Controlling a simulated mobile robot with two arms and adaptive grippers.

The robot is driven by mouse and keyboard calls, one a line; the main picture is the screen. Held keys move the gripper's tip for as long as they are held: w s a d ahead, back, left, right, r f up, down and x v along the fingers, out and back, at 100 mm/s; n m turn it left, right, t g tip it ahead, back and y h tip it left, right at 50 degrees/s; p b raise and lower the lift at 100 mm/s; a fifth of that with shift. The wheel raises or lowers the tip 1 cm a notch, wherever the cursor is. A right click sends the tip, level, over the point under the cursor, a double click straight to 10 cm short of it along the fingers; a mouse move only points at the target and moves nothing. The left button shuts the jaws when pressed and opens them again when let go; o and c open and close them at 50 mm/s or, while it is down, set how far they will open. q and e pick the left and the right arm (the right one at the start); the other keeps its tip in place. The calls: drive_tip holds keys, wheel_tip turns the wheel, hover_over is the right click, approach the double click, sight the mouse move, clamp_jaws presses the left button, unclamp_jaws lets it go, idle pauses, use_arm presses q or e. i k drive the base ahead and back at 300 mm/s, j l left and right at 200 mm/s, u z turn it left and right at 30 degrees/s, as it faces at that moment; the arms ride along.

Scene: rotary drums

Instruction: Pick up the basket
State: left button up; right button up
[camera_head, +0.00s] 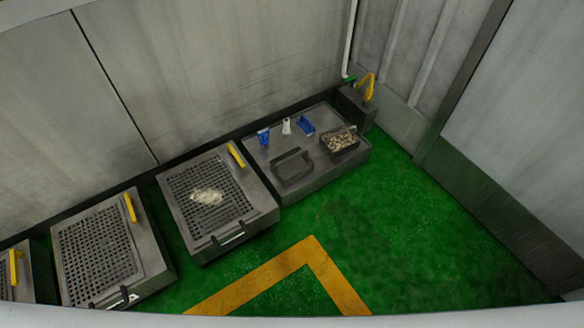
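A small dark basket (354,150) filled with pale, stone-like pieces stands on the right part of a grey bench (318,184). A second dark, shallow basket-like container (292,168) sits on the same bench to its left and looks empty. The view does not tell which of the two is the task's basket. Neither of my grippers shows in the head view, and nothing is seen touching either container.
Blue items (306,124) and a white bottle-like item (287,127) stand at the bench's back. A perforated unit (180,203) with a pale heap (207,196) is to the left. A grey box with a yellow spout (369,86) fills the corner. Green floor (420,245) is clear.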

sight(333, 156)
drive_tip(key=i+l+u, duration=0.4)
drive_tip(key=i+l, duration=0.25)
drive_tip(key=i+l+u, duration=0.15)
drive_tip(key=i+l, duration=0.25)
drive_tip(key=i+l+u, duration=0.2)
drive_tip(key=l, duration=0.25)
drive_tip(key=i+l+u, duration=0.2)
drive_tip(key=i+l, duration=0.15)
drive_tip(key=l, duration=0.1)
